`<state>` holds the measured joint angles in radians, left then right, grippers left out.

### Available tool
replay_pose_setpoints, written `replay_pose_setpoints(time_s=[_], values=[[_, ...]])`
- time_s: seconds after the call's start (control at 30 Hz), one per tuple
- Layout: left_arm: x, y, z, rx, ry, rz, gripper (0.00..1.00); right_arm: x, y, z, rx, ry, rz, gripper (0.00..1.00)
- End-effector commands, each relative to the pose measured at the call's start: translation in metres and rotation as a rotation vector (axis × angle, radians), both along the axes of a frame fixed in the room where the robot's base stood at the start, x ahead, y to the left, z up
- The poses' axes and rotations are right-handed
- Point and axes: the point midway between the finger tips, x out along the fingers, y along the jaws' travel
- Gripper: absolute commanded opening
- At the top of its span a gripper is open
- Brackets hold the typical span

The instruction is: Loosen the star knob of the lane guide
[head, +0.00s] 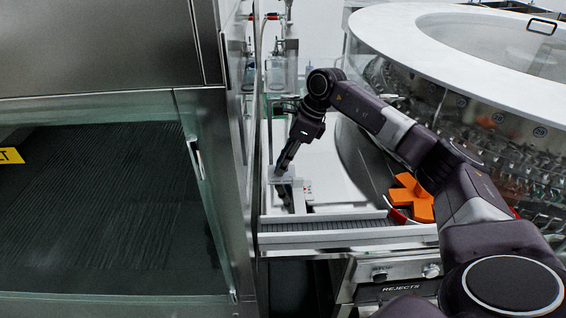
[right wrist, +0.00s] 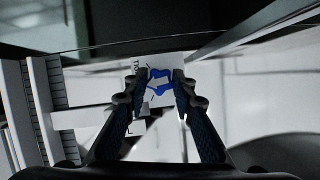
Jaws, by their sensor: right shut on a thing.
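The star knob (right wrist: 160,82) is blue with a pale mark on its face. In the right wrist view it sits between the fingertips of my right gripper (right wrist: 157,90), which is shut on it. In the head view my right gripper (head: 284,165) reaches down from above to the lane guide (head: 296,190), a light bracket beside the conveyor. The knob is hidden there behind the fingers. A label with dark lettering, partly covered by a finger, lies beside the knob in the right wrist view. My left gripper is not in view.
A grey slatted conveyor (head: 330,226) runs along the front. An orange star wheel (head: 411,198) stands to the right, below my right arm. A steel cabinet wall (head: 225,150) stands close on the left. The round washer (head: 470,60) fills the right.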

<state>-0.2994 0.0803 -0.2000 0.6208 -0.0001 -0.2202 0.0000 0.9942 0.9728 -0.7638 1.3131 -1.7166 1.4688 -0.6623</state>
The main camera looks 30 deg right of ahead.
Motion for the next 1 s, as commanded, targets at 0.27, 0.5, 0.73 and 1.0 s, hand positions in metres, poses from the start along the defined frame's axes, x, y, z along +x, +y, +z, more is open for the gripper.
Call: replay_pose_setpoints(time_s=[0.27, 0.5, 0.73, 1.0], values=[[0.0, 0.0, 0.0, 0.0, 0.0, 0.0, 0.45, 0.001, -0.001, 0.001, -0.002, -0.004, 0.007, 0.0], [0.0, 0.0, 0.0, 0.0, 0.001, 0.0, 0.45, 0.001, -0.001, 0.001, -0.002, -0.003, 0.006, 0.33], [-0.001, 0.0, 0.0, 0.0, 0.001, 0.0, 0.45, 0.0, 0.0, 0.001, -0.001, -0.001, 0.007, 0.42], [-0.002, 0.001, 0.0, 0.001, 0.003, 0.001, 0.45, -0.002, -0.004, 0.012, -0.002, -0.003, 0.006, 0.42]])
